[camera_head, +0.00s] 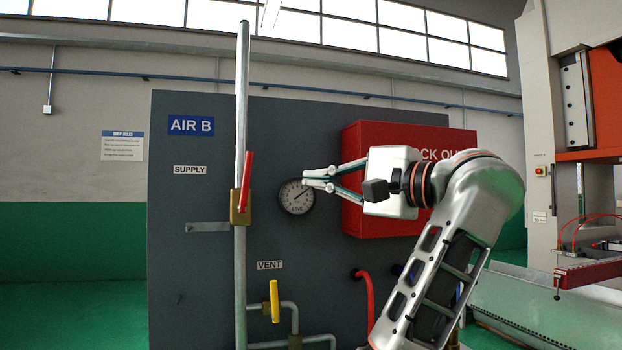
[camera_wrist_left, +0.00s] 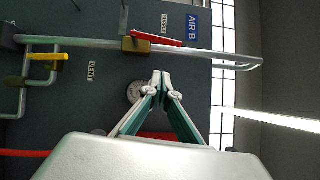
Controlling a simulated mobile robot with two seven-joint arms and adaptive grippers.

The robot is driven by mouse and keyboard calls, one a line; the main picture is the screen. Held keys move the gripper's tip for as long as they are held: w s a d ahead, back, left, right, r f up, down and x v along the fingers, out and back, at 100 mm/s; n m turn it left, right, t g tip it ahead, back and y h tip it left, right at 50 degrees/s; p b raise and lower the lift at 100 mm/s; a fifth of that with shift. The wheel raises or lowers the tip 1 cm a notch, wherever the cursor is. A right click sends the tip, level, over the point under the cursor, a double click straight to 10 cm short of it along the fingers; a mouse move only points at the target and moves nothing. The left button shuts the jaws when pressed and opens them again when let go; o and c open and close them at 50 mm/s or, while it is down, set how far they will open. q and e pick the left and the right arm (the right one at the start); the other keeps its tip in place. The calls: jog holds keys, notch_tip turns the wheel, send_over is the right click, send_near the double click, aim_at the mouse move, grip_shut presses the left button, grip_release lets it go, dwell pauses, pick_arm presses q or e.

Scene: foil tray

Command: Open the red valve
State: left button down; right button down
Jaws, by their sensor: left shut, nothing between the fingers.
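The red valve has a red lever handle (camera_head: 246,181) on a brass body (camera_head: 240,207), fitted on a vertical grey pipe (camera_head: 242,90) in front of the dark panel. The handle points up, nearly along the pipe and slightly tilted to the right. In the left wrist view the picture is turned, and the red handle (camera_wrist_left: 158,39) lies almost along the pipe from its brass body (camera_wrist_left: 134,45). My left gripper (camera_head: 305,180) is shut and empty, to the right of the handle and apart from it. Its fingertips overlap the gauge in view. My right gripper is not in view.
A round pressure gauge (camera_head: 297,197) sits on the dark panel (camera_head: 195,270). A red lock-out box (camera_head: 385,135) stands out behind my wrist. A yellow valve handle (camera_head: 274,301) and low pipes are below. A red hose (camera_head: 366,300) hangs beneath the box.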

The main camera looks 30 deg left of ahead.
aim_at(249, 172)
pick_arm(q)
jog(key=s+a+r, duration=0.1)
jog(key=a, duration=0.9)
jog(key=shift+s+a, duration=0.25)
jog(key=shift+s, duration=0.05)
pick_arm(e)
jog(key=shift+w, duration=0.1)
pick_arm(q)
jog(key=shift+s+a+r+n+h+p, duration=0.4)
jog(key=shift+s+a+r+n+p, duration=0.15)
jog(key=shift+s+n+p, duration=0.1)
jog(key=shift+s+f, duration=0.1)
jog(key=shift+f, duration=0.2)
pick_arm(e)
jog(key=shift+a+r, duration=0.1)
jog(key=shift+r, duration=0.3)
